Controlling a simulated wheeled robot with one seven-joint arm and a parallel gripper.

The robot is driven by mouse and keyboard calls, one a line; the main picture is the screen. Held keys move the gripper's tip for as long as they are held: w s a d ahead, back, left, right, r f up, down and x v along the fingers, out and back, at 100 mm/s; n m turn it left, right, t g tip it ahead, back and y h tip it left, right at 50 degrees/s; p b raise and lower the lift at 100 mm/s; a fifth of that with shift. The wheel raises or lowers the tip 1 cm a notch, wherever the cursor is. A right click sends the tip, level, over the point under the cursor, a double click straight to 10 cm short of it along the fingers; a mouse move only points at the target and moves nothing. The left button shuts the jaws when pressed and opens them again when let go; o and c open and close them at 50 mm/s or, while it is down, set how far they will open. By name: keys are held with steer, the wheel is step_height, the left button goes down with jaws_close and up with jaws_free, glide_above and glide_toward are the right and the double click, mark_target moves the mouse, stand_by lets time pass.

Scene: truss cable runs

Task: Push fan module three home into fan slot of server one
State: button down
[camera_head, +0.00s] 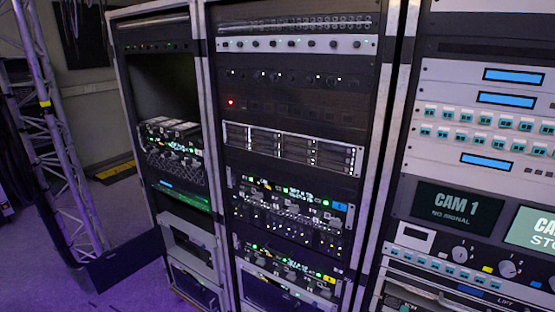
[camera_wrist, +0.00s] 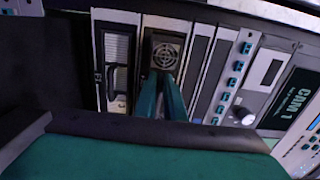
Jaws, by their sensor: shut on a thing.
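My gripper (camera_wrist: 163,97) shows in the wrist view as two teal fingers close together, pointing up the picture. Their tips meet the lower edge of a dark module with a round fan grille (camera_wrist: 165,55), which I take to be fan module three. The fingers are shut on it. The module sits between upright panels in the wrist view, and its depth is hidden. Neither my gripper nor the held module can be made out in the head view. Server one cannot be told apart from the other rack units by any readable label.
In the wrist view a unit with a dark handle (camera_wrist: 117,62) stands left of the fan, and grey panels (camera_wrist: 203,70) stand right. The head view shows equipment racks, a middle drive unit (camera_head: 292,149), a CAM 1 screen (camera_head: 457,212) and a truss (camera_head: 50,130) at left.

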steer(key=v, duration=0.3)
steer(key=shift+s+r, duration=0.1)
steer(key=shift+r, duration=0.05)
stand_by(0.3)
steer(key=c, duration=1.8)
jaws_free()
steer(key=shift+o, duration=0.2)
steer(key=v, duration=1)
steer(key=shift+s+a, duration=0.2)
steer(key=shift+a, duration=0.05)
